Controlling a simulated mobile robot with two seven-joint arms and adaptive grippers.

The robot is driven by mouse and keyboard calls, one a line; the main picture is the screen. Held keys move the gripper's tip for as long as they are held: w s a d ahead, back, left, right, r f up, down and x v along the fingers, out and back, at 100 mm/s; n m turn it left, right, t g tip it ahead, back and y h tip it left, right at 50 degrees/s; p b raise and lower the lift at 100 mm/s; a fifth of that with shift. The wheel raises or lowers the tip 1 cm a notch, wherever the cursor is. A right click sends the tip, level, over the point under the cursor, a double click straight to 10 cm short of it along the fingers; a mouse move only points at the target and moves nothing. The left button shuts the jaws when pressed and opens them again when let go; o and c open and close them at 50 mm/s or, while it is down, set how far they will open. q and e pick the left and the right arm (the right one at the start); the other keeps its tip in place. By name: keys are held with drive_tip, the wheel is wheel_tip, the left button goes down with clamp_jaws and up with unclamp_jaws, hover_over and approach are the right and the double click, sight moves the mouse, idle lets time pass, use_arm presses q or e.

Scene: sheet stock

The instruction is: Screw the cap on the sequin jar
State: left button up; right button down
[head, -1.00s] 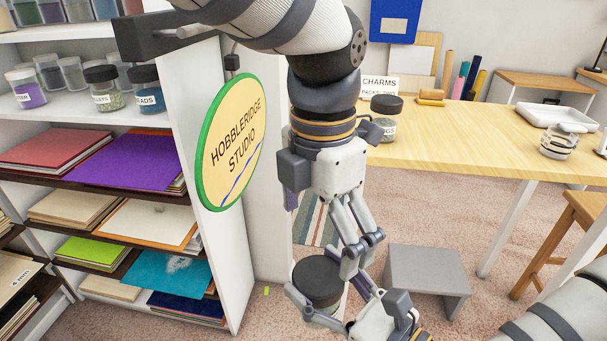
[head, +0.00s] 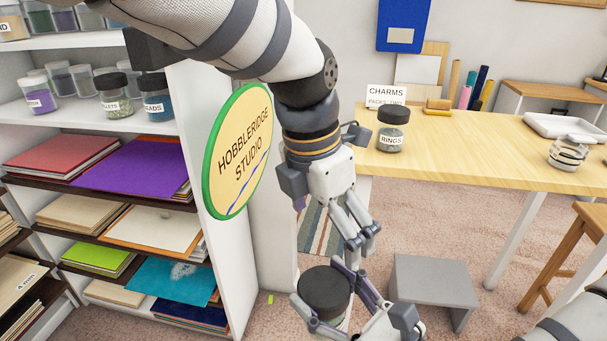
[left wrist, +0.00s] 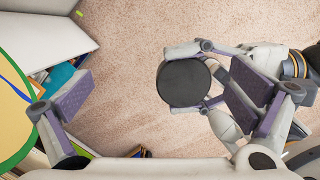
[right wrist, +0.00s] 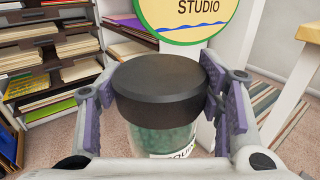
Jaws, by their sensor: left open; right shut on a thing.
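The sequin jar (right wrist: 168,138), clear with green contents and a partly hidden white label, is held upright by my right gripper (right wrist: 160,98). A wide black cap (right wrist: 160,88) sits on its mouth; I cannot tell how tightly. The cap also shows in the head view (head: 323,291) and the left wrist view (left wrist: 184,83). My left gripper (head: 355,240) points down above the jar, open and empty. In the left wrist view the cap lies below its spread fingers, nearer the right finger.
A shelf unit (head: 225,265) with paper and jars stands left, bearing an oval studio sign (head: 238,150). A wooden table (head: 470,150) at right holds a rings jar (head: 391,130) and a white tray (head: 560,126). A grey step stool (head: 435,285) stands on the carpet.

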use_arm(q)
drive_tip(key=w+a+f+t+h, duration=0.25)
drive_tip(key=w+a+f, duration=0.35)
drive_tip(key=w+f, duration=0.4)
drive_tip(key=s+a+f+m+g+y, duration=0.1)
drive_tip(key=s+a+f+m, duration=0.4)
drive_tip(key=s+f, duration=0.4)
drive_tip(key=s+a+f+m+g+y, duration=0.1)
drive_tip(key=s+a+f+m, duration=0.5)
drive_tip(key=s+f, duration=0.4)
drive_tip(key=shift+a+f, duration=0.15)
drive_tip(key=shift+f, duration=0.2)
drive_tip(key=shift+y, duration=0.35)
drive_tip(key=s+a+m+g, duration=0.1)
drive_tip(key=s+a+m, duration=0.2)
drive_tip(key=s, duration=0.5)
drive_tip(key=s+a+f+m+g+y, duration=0.1)
drive_tip(key=s+a+m, duration=0.3)
drive_tip(key=s, duration=0.5)
drive_tip(key=s+a+f+m+g, duration=0.1)
drive_tip(key=s+a+m+g, duration=0.1)
drive_tip(key=s+m, duration=0.4)
drive_tip(key=s+a, duration=0.1)
drive_tip(key=s, duration=0.2)
drive_tip(key=shift+s+a+y, duration=0.15)
drive_tip(key=shift+s+y, duration=0.05)
drive_tip(key=shift+y, duration=0.2)
